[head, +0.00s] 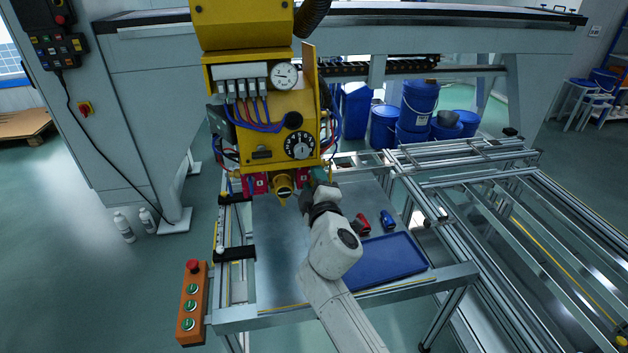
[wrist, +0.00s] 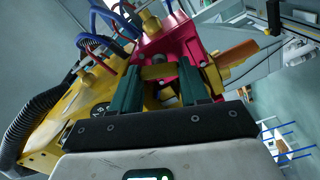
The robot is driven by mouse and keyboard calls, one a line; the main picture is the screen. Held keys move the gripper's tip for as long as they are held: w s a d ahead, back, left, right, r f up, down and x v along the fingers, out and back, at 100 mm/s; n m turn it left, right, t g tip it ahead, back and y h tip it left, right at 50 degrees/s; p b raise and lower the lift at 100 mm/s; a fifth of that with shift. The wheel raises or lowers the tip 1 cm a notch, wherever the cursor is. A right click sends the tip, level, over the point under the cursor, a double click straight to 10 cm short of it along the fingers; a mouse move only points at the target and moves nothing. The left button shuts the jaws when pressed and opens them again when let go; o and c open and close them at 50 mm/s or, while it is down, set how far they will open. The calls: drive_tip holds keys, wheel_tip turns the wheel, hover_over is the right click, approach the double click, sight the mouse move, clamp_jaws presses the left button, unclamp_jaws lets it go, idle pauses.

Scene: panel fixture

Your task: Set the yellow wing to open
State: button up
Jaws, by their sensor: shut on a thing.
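The yellow wing (wrist: 158,72) shows in the wrist view as a short yellow bar between the two green fingers of my gripper (wrist: 159,68). My gripper is shut on it. Just behind the wing is a red block (wrist: 178,38) with brass-coloured fittings and hoses. In the head view my gripper (head: 318,187) reaches up to the right-hand red block (head: 304,178) under the yellow panel (head: 262,130). The wing cannot be made out there. The wing's exact angle is hard to tell, as the fingers cover its ends.
A yellow round fitting (head: 283,187) hangs left of my gripper, with another red block (head: 255,183) beyond it. Blue hoses (head: 258,122) loop across the panel. Below are a metal table (head: 285,270), a blue tray (head: 385,258), and small red (head: 361,224) and blue (head: 387,219) parts.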

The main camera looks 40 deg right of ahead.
drive_tip(key=shift+f+n+p, duration=0.15)
drive_tip(key=shift+n+p, duration=0.25)
drive_tip(key=shift+n, duration=1.7)
drive_tip(key=o, duration=1.1)
drive_tip(key=shift+c, duration=0.2)
drive_tip(key=shift+s, duration=0.1)
